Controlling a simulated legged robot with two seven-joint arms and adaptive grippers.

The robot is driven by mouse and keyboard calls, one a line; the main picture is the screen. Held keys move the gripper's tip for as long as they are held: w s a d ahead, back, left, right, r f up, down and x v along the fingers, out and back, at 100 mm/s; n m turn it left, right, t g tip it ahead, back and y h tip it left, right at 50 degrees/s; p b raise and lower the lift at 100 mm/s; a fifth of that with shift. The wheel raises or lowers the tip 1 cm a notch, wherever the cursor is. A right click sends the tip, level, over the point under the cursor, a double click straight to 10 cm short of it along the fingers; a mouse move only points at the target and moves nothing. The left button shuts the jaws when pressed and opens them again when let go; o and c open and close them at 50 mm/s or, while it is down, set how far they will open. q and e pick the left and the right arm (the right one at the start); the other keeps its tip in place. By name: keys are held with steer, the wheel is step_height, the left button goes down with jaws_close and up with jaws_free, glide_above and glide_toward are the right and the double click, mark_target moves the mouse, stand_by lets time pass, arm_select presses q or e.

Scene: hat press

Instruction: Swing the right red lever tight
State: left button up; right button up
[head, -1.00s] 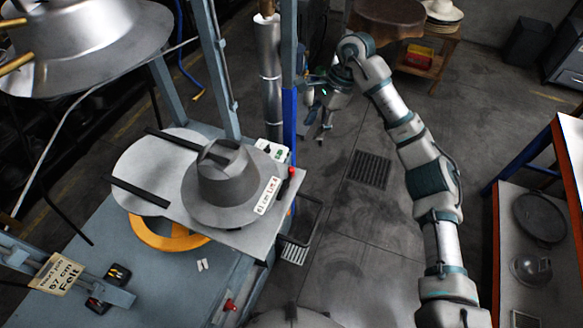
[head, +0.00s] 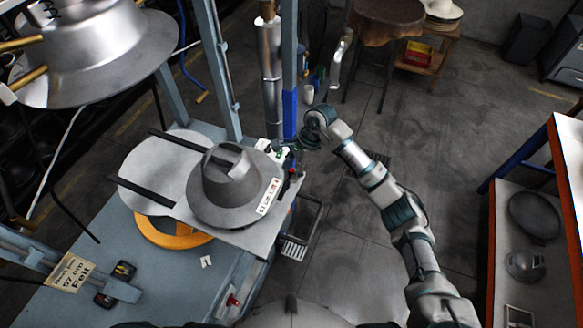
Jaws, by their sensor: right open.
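The small red lever (head: 293,170) is at the right edge of the grey plate (head: 245,242), next to the grey felt hat (head: 228,180). It is partly hidden by my right gripper (head: 289,153). My right gripper is open, at the lever's upper end; I cannot tell whether it touches it. Another red knob (head: 233,300) is on the front of the blue-grey press table (head: 165,285). My left gripper is out of view.
A silver hat form (head: 95,45) hangs at the upper left. Blue-grey posts (head: 215,70) and a silver cylinder (head: 270,60) stand behind the plate. A shelf (head: 500,235) with an orange edge is at the right. The floor between is open.

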mark_target(300, 184)
jaws_close()
stand_by(0.3)
steer(key=m+b, duration=0.2)
steer(key=d+m+t+b, duration=0.1)
steer(key=shift+s+f, duration=0.15)
steer(key=shift+s, duration=0.1)
steer(key=m+b, duration=0.1)
steer(key=s+d+m+t+b, duration=0.1)
steer(key=m+b, duration=0.1)
steer(key=shift+m+t, duration=0.3)
steer(key=m+b, duration=0.1)
steer(key=s+m+t+b, duration=0.1)
steer(key=m, duration=0.1)
steer(key=m+b, duration=0.1)
steer(key=b, duration=0.1)
steer(key=shift+s+d+m+t, duration=0.2)
steer(key=shift+d+m+t, duration=0.1)
steer(key=shift+t, duration=0.1)
steer(key=shift+s+m+h+b, duration=0.2)
steer(key=shift+m+h+b, duration=0.1)
steer(key=shift+m+b, duration=0.35)
steer(key=shift+r, duration=0.2)
